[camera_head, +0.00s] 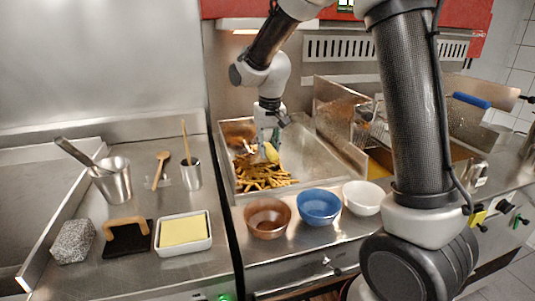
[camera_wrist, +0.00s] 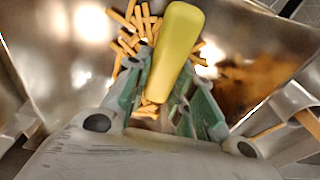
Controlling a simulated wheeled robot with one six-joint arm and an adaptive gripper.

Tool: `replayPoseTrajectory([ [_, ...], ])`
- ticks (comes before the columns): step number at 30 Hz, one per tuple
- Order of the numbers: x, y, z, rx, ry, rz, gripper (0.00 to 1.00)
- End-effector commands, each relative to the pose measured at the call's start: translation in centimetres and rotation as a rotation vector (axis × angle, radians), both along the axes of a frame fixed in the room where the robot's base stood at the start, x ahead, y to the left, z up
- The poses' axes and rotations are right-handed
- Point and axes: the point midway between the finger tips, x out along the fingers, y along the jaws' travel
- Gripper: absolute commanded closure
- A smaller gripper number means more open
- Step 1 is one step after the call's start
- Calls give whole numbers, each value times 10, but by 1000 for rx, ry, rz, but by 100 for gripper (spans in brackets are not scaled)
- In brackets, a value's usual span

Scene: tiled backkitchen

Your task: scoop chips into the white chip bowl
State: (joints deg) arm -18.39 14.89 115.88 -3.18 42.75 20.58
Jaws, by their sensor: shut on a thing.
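The chips (camera_head: 262,178) lie in a heap in the left part of a steel basin (camera_head: 312,160). My gripper (camera_head: 268,143) is over the heap, pointing down. It is shut on a yellow handle (camera_wrist: 177,45), which also shows in the head view (camera_head: 271,152). In the wrist view my gripper (camera_wrist: 168,105) has its green fingers on both sides of the handle, with chips (camera_wrist: 135,40) behind it. I cannot see what the handle belongs to. The white chip bowl (camera_head: 362,199) stands on the counter in front of the basin, at the right of the bowl row.
A blue bowl (camera_head: 319,206) and a brown bowl (camera_head: 267,219) stand left of the white bowl. Fryer baskets (camera_head: 372,128) are to the right. The left counter holds a steel cup (camera_head: 191,176), a bucket (camera_head: 112,182), a butter dish (camera_head: 183,233) and a grey stone block (camera_head: 73,242).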

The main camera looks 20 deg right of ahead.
Motion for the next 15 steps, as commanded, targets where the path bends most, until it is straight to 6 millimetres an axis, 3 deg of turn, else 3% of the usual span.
replayPoseTrajectory([
  [15, -13, 0, 52, 0, -28, 0, 100],
])
